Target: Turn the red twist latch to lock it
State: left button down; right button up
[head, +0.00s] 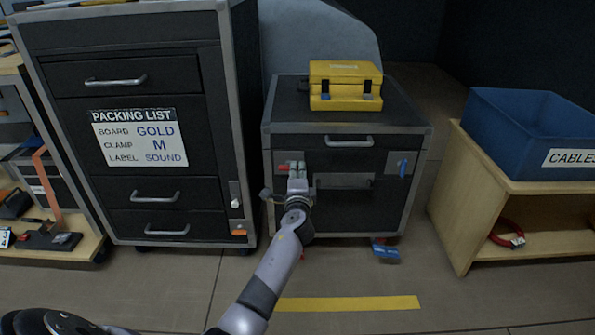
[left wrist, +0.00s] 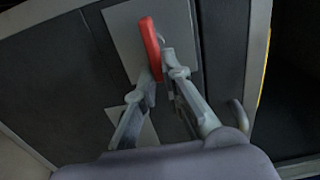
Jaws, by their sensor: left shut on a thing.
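The red twist latch (head: 283,167) is on a light plate at the upper left of the black case's (head: 345,215) front. In the left wrist view the red latch (left wrist: 151,38) is a long handle, slightly tilted on its plate. My left gripper (head: 297,173) reaches it from the front and hides part of it. In the left wrist view the fingers of my left gripper (left wrist: 158,76) are closed around the latch's lower end. My right gripper is not in view.
A blue latch (head: 403,166) sits on the case's right side. A yellow box (head: 345,86) stands on top. A drawer cabinet (head: 165,222) with a packing list is at left. A wooden shelf (head: 462,215) with a blue bin (head: 525,125) is at right.

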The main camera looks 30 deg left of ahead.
pick_arm(q)
jog(key=shift+w+r, duration=0.1)
jog(key=shift+r, duration=0.1)
jog(key=c, duration=1.7)
grip_release()
jog(key=shift+f, duration=0.1)
jog(key=shift+f, duration=0.1)
jog(key=v, duration=1.2)
